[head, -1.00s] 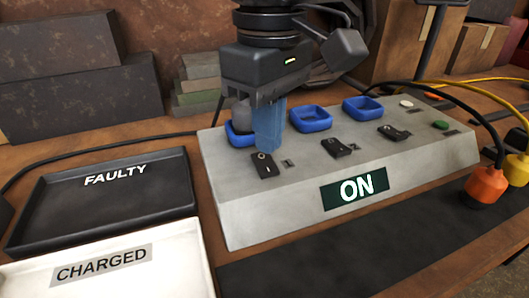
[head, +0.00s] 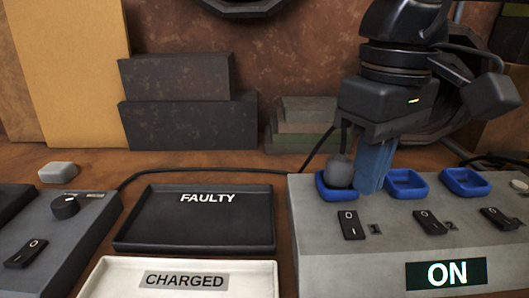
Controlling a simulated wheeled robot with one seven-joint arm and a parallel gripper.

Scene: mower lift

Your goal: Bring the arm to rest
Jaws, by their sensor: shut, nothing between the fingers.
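My gripper (head: 369,188), with blue fingers, is shut and empty. It points down over the grey charger box (head: 335,262), just right of the left blue cup (head: 323,188). A rounded grey piece (head: 339,173) sits in that cup, close beside the fingers; I cannot tell if they touch. The middle blue cup (head: 406,190) and right blue cup (head: 466,188) look empty. My wrist hides part of the wall behind. The box shows a lit ON sign (head: 446,274) and black rocker switches (head: 351,225).
The empty black FAULTY tray (head: 195,225) and white CHARGED tray (head: 115,278) lie left of the box. A grey unit with a knob (head: 65,206) stands at the far left, near a small pale block (head: 57,172). Dark blocks (head: 188,125) stand at the back.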

